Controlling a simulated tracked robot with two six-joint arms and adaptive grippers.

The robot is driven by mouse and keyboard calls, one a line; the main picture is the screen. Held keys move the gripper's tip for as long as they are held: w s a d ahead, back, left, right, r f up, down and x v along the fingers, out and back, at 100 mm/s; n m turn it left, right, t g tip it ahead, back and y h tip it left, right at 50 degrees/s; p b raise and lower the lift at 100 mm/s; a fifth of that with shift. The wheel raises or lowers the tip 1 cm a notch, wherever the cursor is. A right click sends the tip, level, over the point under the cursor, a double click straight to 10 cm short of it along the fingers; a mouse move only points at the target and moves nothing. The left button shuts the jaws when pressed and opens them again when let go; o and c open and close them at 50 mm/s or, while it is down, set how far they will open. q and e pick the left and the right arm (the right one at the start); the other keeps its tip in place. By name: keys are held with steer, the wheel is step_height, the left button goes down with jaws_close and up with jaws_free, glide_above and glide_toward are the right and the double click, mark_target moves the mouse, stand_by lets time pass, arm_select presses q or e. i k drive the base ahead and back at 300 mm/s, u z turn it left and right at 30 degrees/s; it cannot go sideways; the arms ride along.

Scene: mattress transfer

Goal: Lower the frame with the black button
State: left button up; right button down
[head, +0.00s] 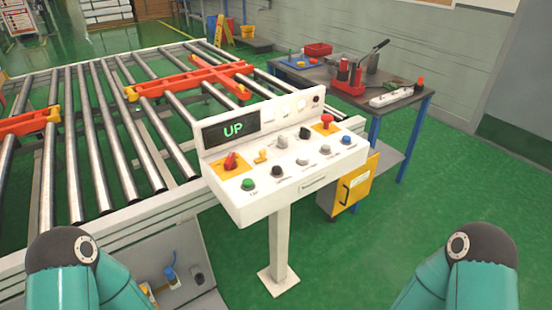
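A white control console (318,186) stands on a post in the middle of the head view. Its display (232,131) reads "UP" in green. A black button (278,171) sits in the front row, between a green button (248,184) and a grey one (302,160). A second black knob (305,132) is in the back row. The orange-red frame (190,82) lies among the conveyor rollers behind the console; its height is hard to judge. Only teal arm links of mine show at the bottom left and right; neither gripper is in view.
The roller conveyor (110,140) fills the left. The console also has a red mushroom button (327,120), a red switch (231,161) and a blue button (346,140). A dark workbench (400,108) with tools stands behind right. Green floor is clear at right.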

mark_target(277, 170)
steer(key=i, duration=0.85)
steer(key=z, duration=0.05)
